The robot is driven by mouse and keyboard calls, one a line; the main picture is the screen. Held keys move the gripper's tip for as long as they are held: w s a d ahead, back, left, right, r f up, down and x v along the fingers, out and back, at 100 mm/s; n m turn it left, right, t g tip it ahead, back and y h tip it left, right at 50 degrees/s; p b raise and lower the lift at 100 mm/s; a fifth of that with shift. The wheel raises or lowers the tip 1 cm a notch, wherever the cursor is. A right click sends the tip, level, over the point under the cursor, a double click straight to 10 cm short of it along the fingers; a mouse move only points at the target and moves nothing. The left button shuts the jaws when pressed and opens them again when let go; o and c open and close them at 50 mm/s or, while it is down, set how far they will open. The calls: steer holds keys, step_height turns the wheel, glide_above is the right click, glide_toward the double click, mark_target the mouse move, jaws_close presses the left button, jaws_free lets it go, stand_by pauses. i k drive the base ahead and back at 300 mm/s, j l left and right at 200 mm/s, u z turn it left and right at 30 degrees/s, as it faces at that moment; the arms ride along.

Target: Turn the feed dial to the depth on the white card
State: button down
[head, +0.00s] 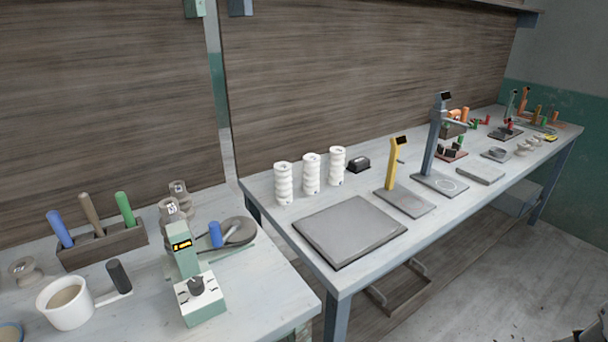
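The dark feed dial (196,285) is a knob on the pale top of a small green-and-white device (204,308) near the front edge of the left table. Marks surround the knob, too small to read. A green post behind it carries a small black display (182,245) with yellow characters that I cannot read surely. I cannot pick out a separate white card; small white labels show on the beige spools (173,207) behind the device. A dark part, probably my gripper (589,331), is cut off at the bottom right corner, far from the dial; its fingers cannot be made out.
A second long table (322,276) with gauges stands right.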

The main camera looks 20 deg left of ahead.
mark_target(196, 284)
steer(key=u, duration=1.45)
